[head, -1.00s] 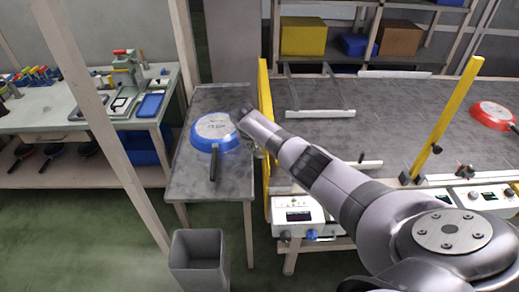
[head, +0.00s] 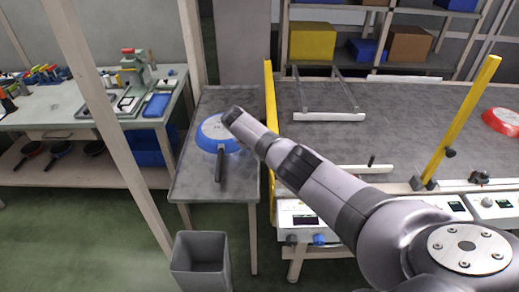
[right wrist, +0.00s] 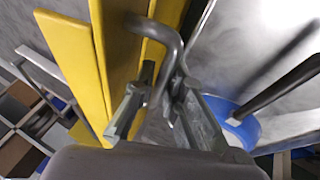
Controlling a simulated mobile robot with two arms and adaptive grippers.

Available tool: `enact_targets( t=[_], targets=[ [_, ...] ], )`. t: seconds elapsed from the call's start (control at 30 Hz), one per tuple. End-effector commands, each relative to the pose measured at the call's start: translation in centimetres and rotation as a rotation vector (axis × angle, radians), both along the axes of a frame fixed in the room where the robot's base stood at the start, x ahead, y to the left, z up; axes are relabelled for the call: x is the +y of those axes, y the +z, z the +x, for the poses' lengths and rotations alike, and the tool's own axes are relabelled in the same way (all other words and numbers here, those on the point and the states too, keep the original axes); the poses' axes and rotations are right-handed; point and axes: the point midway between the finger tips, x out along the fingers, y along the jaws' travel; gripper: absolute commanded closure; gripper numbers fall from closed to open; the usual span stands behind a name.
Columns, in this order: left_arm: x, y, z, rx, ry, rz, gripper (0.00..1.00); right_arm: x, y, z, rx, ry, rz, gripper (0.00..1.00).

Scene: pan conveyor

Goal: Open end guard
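The yellow end guard (head: 270,150) stands upright along the left end of the conveyor. In the right wrist view its yellow panels (right wrist: 118,50) fill the upper left, with a bent grey handle (right wrist: 172,45) in front. My right gripper (right wrist: 162,88) is at this handle, its two fingers apart on either side of the bar. Contact between fingers and bar is unclear. In the head view my right arm reaches across to the guard's left side and hides the gripper. My left gripper is not in view.
A blue pan (head: 228,146) lies on the side table (head: 240,185) left of the guard, close to my right arm; it shows at right in the wrist view (right wrist: 240,128). A red pan (head: 500,121) lies far right on the conveyor. A grey bin (head: 200,258) stands below.

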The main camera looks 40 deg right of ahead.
Motion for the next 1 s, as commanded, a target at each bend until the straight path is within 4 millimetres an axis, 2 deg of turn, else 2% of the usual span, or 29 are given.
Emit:
enact_targets(
  t=[0.4, 0.57, 0.73, 1.0],
  targets=[
    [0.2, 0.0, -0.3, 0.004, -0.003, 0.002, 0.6, 0.0, 0.2, 0.0, -0.002, 0.001, 0.0, 0.82],
    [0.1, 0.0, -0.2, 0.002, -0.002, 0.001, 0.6, 0.5, 1.0, 0.0, -0.004, 0.002, 0.0, 0.82],
    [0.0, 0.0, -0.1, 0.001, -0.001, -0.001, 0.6, 1.5, 2.8, -0.3, -0.005, 0.004, 0.0, 0.82],
    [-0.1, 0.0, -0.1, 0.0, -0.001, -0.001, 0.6, 4.2, 7.5, -1.0, -0.004, 0.002, 0.0, 0.82]
  ],
)
